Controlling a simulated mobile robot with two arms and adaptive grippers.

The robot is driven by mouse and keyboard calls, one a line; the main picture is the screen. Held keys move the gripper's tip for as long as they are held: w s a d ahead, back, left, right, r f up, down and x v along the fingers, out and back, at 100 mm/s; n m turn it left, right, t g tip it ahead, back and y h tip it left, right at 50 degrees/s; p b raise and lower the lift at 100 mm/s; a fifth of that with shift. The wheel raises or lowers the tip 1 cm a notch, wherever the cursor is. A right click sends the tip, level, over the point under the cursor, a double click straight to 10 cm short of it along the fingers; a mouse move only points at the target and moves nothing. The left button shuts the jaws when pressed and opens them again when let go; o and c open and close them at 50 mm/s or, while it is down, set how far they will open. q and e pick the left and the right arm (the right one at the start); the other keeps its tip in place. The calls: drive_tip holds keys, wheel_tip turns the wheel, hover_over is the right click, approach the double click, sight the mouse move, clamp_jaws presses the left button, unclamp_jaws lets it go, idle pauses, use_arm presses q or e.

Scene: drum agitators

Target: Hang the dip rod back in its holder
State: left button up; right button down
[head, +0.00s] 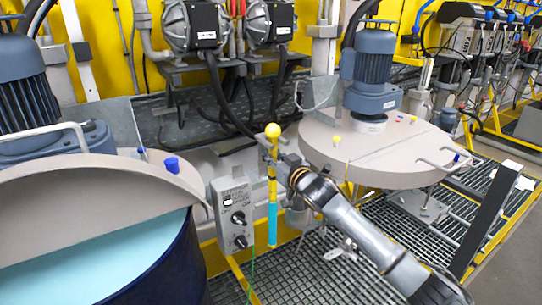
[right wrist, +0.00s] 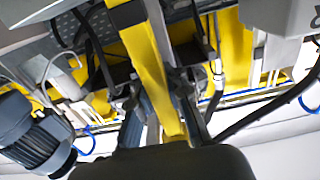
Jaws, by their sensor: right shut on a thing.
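The dip rod (head: 272,190) hangs upright in the middle of the head view, with a yellow ball on top, a yellow shaft and a light blue lower part. My right gripper (head: 279,162) comes in from the lower right and is shut on the shaft a little below the ball. In the right wrist view its two fingers (right wrist: 163,115) show dark, with a yellow strip running up between them. I cannot make out the holder with certainty. My left gripper is not in view.
A grey control box (head: 232,215) stands just left of the rod. An open drum (head: 130,255) with pale blue liquid is at the left. A lidded drum (head: 375,160) with a blue motor (head: 372,70) stands at the right. Metal grating (head: 330,265) covers the floor.

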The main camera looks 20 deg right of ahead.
drive_tip(key=shift+f, duration=0.1)
idle(0.4)
drive_tip(key=shift+f, duration=0.35)
drive_tip(key=c, duration=1.2)
unclamp_jaws()
drive_tip(key=shift+f, duration=0.1)
drive_tip(key=s+d, duration=0.1)
drive_tip(key=s, duration=1.1)
drive_tip(key=shift+d, duration=0.35)
